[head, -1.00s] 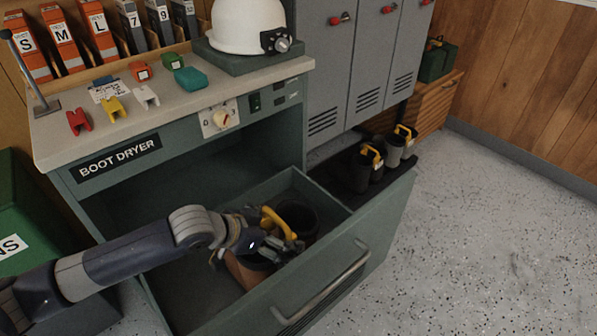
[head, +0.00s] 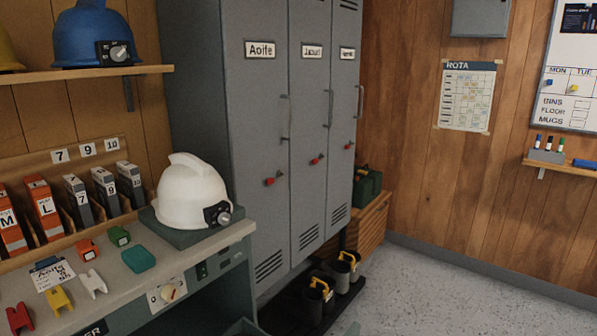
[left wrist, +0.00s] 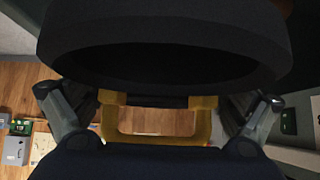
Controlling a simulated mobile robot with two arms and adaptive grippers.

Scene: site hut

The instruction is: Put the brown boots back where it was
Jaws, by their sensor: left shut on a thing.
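In the left wrist view my left gripper (left wrist: 158,112) has its two fingers on either side of a yellow handle (left wrist: 203,125). It is shut on the boots (left wrist: 165,30), whose wide dark shaft opening fills the top of that view. Their brown colour does not show in the wrist view now; brown showed under the gripper in the earlier head view. The head view shows neither gripper now. In the head view, dark boots with yellow handles (head: 316,300) and grey boots (head: 345,273) stand on the black rack (head: 285,312) under the lockers.
Grey lockers (head: 262,130) stand behind the rack. A green box (head: 367,190) sits on a wooden bench (head: 368,225). The floor (head: 440,295) at right is clear.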

